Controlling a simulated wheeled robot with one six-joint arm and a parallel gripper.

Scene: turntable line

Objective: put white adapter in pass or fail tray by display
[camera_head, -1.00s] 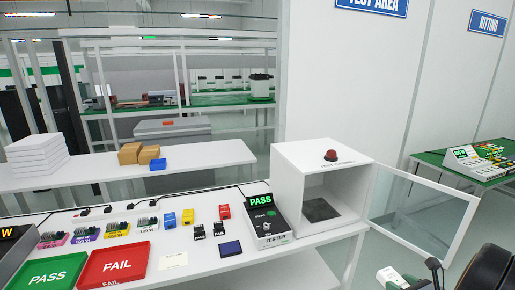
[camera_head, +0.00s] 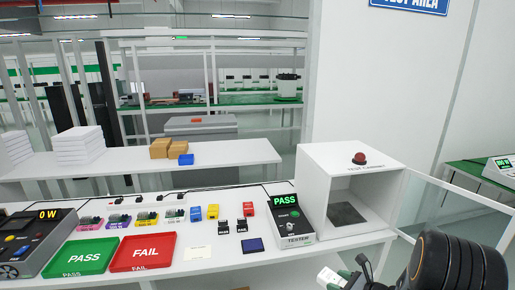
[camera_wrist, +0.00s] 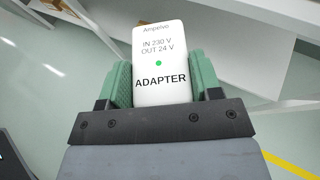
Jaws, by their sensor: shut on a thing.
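The white adapter (camera_wrist: 160,62) is between the green fingers of my gripper (camera_wrist: 162,85) in the wrist view, with its label "IN 230 V OUT 24 V" and a green dot facing the camera. In the head view the adapter (camera_head: 330,278) shows at the bottom edge, held in front of the bench, with my gripper (camera_head: 345,279) partly cut off. The tester display (camera_head: 285,200) reads PASS in green. The green PASS tray (camera_head: 80,257) and the red FAIL tray (camera_head: 143,252) lie side by side on the bench at left, both empty.
The white test cabinet (camera_head: 385,165) stands right of the tester with its glass door (camera_head: 455,208) swung open to the right. Several small coloured parts and connectors line the bench behind the trays. A power unit (camera_head: 38,245) reading 0 W stands at far left.

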